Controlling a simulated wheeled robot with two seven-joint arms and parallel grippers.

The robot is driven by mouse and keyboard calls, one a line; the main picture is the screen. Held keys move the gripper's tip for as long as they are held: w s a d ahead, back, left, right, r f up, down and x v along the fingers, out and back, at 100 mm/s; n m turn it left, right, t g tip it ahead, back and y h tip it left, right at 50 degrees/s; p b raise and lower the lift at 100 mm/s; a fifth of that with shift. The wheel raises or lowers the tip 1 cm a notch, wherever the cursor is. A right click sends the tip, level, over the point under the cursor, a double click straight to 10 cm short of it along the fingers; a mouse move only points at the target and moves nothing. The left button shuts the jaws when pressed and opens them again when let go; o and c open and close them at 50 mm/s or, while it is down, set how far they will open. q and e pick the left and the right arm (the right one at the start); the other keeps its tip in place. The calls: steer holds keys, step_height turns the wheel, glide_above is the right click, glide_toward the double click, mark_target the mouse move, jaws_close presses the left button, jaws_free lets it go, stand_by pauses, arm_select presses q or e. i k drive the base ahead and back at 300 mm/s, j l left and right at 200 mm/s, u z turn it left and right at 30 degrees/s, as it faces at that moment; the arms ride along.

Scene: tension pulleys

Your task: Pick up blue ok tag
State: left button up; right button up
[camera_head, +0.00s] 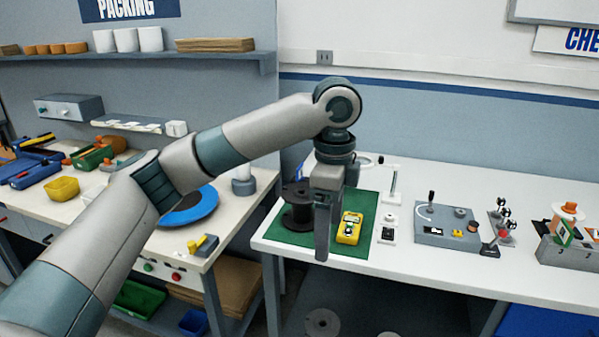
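My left arm reaches in from the left. My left gripper (322,250) points down over the green mat (368,240) on the right-hand bench. Its fingers are seen edge-on, so I cannot tell whether they are open or shut, or whether anything is between them. A small blue piece (299,172) shows just left of the gripper body, above the black spool (298,212). It may be the blue OK tag, but no lettering is readable. The gripper partly covers this area. My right gripper is not in view.
A yellow meter (349,228) lies on the mat, right of the gripper. A white stand (391,188) and a grey tension fixture (447,228) are farther right. A packing bench (225,225) with a blue disc (188,207) is at left. A gap separates the benches.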

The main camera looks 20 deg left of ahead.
mark_target(300, 171)
steer(key=i+j, duration=0.35)
steer(key=i, duration=0.2)
steer(key=i+j, duration=0.4)
steer(key=i, duration=0.2)
steer(key=i+j, duration=0.35)
steer(key=i, duration=0.2)
